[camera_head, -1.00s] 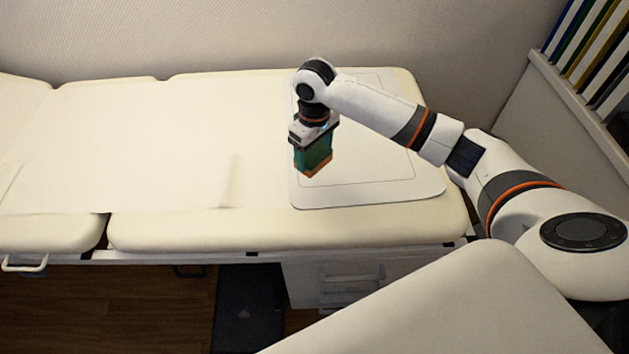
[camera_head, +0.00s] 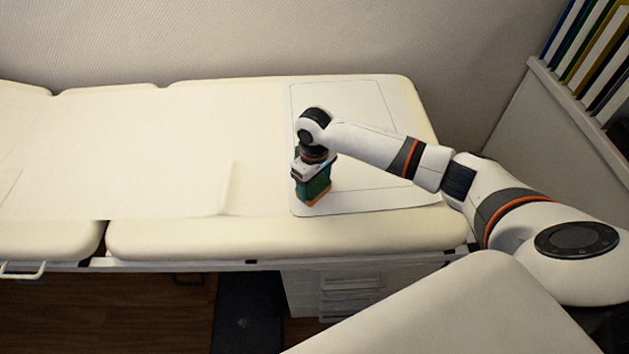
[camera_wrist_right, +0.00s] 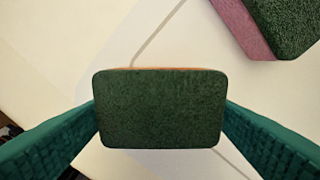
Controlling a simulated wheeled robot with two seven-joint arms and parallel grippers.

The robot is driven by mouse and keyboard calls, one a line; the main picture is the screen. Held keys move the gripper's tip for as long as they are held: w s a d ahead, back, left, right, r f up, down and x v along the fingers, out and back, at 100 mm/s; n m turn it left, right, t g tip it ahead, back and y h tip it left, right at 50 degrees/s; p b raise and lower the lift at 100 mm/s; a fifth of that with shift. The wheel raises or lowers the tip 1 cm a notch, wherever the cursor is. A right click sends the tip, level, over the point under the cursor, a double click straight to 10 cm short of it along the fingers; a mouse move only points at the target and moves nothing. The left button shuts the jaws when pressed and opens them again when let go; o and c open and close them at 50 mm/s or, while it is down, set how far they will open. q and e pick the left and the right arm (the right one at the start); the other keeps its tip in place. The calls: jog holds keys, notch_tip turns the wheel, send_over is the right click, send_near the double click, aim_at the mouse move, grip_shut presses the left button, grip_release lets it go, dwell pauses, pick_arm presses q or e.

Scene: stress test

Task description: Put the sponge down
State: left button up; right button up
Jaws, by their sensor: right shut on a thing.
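My right gripper (camera_head: 313,189), with teal fingers, is shut on a sponge (camera_head: 314,203) that has an orange body and a dark green scouring face. The right wrist view shows the sponge's green face (camera_wrist_right: 161,108) between the two fingers. The sponge is over the near left part of a thin white mat (camera_head: 405,190) on the cream padded couch; whether it touches the mat I cannot tell. My left gripper is not in view.
A second sponge (camera_wrist_right: 285,22), pink with a green top, lies at the upper right of the right wrist view; I cannot make it out in the head view. The couch (camera_head: 170,235) is clear to the left. Binders (camera_head: 590,55) stand on a shelf at right.

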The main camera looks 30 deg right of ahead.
aim_at(314, 185)
jog(key=o, duration=0.9)
notch_tip(314, 185, up, 12)
jog(key=shift+r, duration=0.15)
